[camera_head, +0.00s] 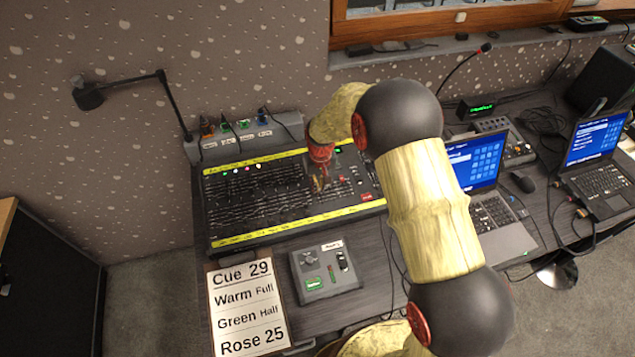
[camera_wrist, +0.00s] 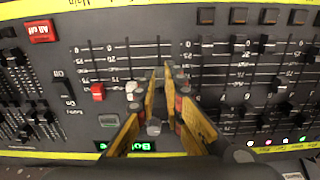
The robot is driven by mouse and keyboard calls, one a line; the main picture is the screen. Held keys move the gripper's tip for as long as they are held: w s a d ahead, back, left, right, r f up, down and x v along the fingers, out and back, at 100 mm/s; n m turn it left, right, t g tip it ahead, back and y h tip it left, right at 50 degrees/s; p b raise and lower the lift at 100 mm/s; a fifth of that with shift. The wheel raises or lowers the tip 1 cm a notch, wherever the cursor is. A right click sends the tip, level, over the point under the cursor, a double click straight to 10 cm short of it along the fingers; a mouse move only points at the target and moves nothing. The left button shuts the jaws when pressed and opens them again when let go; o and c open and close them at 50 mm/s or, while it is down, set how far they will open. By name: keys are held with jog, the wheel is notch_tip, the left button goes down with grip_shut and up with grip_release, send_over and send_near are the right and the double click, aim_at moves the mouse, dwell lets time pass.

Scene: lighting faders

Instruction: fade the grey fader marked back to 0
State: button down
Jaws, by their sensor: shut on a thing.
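The lighting desk (camera_head: 290,215) has a dark panel with yellow strips along its edges. My gripper (camera_head: 320,182) reaches down onto its right part. In the wrist view the two yellow fingers of my gripper (camera_wrist: 160,78) are closed together at the panel, around a fader cap that they mostly hide. I take this to be the grey fader; its label is not readable. A red fader (camera_wrist: 98,92) and a white fader (camera_wrist: 133,88) stand beside it on the left. A small grey knob (camera_wrist: 153,127) shows between the fingers. Scale numbers sit beside the tracks.
A red button (camera_wrist: 40,31) and a partly covered green display (camera_wrist: 142,146) are on the panel. Black fader caps (camera_wrist: 237,41) stand close on the right. A cue sheet (camera_head: 247,308), a small grey box (camera_head: 325,271) and a laptop (camera_head: 490,200) lie around the desk.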

aim_at(322, 201)
jog(key=shift+s+d+f, duration=0.1)
jog(key=shift+s+d, duration=0.1)
jog(key=shift+s, duration=0.8)
jog(key=shift+s+d+f, duration=0.1)
jog(key=shift+s+d, duration=0.1)
jog(key=shift+s, duration=0.75)
jog(key=c, duration=2.2)
grip_release()
jog(key=shift+o, duration=0.2)
jog(key=shift+r+p, duration=0.15)
jog(key=shift+p, duration=0.15)
jog(key=shift+r+p, duration=0.8)
jog(key=shift+r, duration=0.35)
notch_tip(322, 201, up, 12)
jog(key=s, duration=0.1)
jog(key=shift+d, duration=0.1)
